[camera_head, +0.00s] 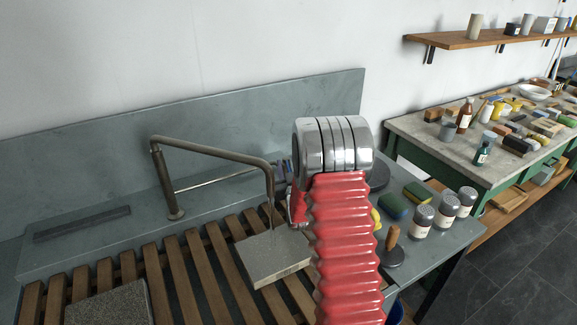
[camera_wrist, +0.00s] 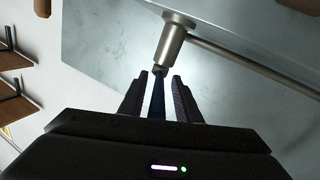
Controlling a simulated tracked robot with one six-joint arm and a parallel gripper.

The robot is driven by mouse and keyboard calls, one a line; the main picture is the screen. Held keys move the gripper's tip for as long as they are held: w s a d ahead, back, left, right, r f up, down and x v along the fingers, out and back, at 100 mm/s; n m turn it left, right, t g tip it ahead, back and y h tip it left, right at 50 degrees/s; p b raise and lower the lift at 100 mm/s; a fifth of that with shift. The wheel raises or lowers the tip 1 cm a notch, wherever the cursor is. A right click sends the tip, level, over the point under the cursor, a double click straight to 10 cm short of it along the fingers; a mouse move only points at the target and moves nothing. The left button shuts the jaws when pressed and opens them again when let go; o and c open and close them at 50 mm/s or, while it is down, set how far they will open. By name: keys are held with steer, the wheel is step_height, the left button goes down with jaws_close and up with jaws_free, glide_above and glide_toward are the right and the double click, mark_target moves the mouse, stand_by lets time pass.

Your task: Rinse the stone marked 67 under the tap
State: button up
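A pale grey stone slab (camera_head: 274,258) lies flat on the wooden slats under the tap spout (camera_head: 269,180). A darker stone (camera_head: 112,306) lies at the lower left. I can read no number on either. A thin streak below the spout looks like water, too faint to be sure. In the wrist view, a metal valve stem (camera_wrist: 171,42) ends in a dark blue lever (camera_wrist: 157,98). My gripper (camera_wrist: 160,76) is open, with one finger on each side of the lever and narrow gaps showing. In the head view my arm hides most of the gripper.
The slatted rack (camera_head: 210,265) sits in a grey sink with a tall backsplash (camera_head: 90,155). Right of my arm are shaker tins (camera_head: 424,221), sponges (camera_head: 393,206) and a wooden-handled tool (camera_head: 392,240). A cluttered bench (camera_head: 407,125) stands further right under a shelf (camera_head: 495,38).

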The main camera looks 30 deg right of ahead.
steer(key=shift+s+f, duration=0.1)
steer(key=shift+s, duration=0.05)
steer(key=shift+s+a, duration=0.25)
steer(key=shift+s, duration=0.25)
steer(key=shift+v, duration=3.05)
steer(key=shift+s, duration=0.1)
